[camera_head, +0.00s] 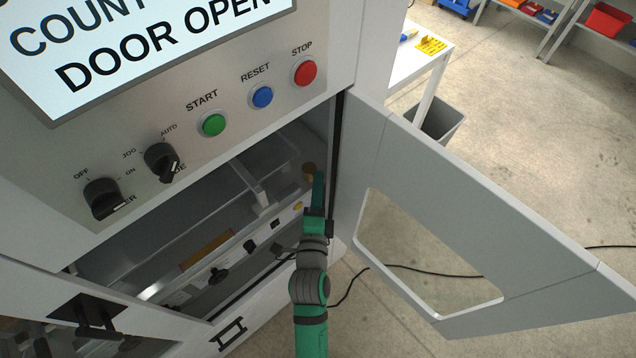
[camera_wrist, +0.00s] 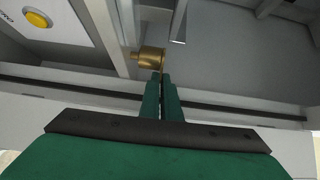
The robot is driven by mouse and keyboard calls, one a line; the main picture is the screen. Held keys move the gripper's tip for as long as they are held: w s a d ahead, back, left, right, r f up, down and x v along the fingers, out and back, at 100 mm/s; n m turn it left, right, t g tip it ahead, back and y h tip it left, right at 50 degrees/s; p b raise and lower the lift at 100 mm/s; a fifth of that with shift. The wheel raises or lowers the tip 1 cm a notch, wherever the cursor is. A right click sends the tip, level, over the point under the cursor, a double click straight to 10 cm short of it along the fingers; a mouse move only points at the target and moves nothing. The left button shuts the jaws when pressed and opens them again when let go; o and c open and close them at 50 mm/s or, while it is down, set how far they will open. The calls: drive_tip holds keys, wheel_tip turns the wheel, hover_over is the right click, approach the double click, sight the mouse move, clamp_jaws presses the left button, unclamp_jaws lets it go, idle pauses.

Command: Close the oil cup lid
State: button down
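The oil cup (camera_wrist: 150,57) is a small brass cylinder with a short stem on its left, inside the machine's open compartment. It also shows in the head view as a small brass spot (camera_head: 309,170) near the door-side edge of the opening. A thin brass edge runs down the cup's right side towards my fingertips; I cannot tell whether this is the lid. My gripper (camera_wrist: 161,76) has its green fingers together, with only a thin line between them. The tips are just below the cup in the wrist view and may touch it. In the head view my gripper (camera_head: 319,178) reaches in beside the cup.
The machine door (camera_head: 450,215) stands open on the right, close to my arm. A control panel with green, blue and red buttons (camera_head: 262,97) is above the opening. A yellow button (camera_wrist: 37,19) on a pale panel is left of the cup. Metal rails line the compartment.

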drive_tip(key=c, duration=2)
unclamp_jaws()
drive_tip(key=shift+d+f, duration=0.1)
drive_tip(key=shift+s, duration=0.1)
drive_tip(key=s+a, duration=0.1)
drive_tip(key=s, duration=0.9)
drive_tip(key=shift+s+a, duration=0.2)
drive_tip(key=shift+a, duration=0.2)
drive_tip(key=s+a+f+n+g+y, duration=0.1)
drive_tip(key=s+f+n, duration=0.1)
drive_tip(key=s+n, duration=0.7)
drive_tip(key=s+a+f+n+g+y, duration=0.1)
drive_tip(key=s+n, duration=0.9)
drive_tip(key=s, duration=0.2)
drive_tip(key=shift+f+n+y, duration=0.3)
drive_tip(key=shift+f+y, duration=0.05)
drive_tip(key=shift+y, duration=0.05)
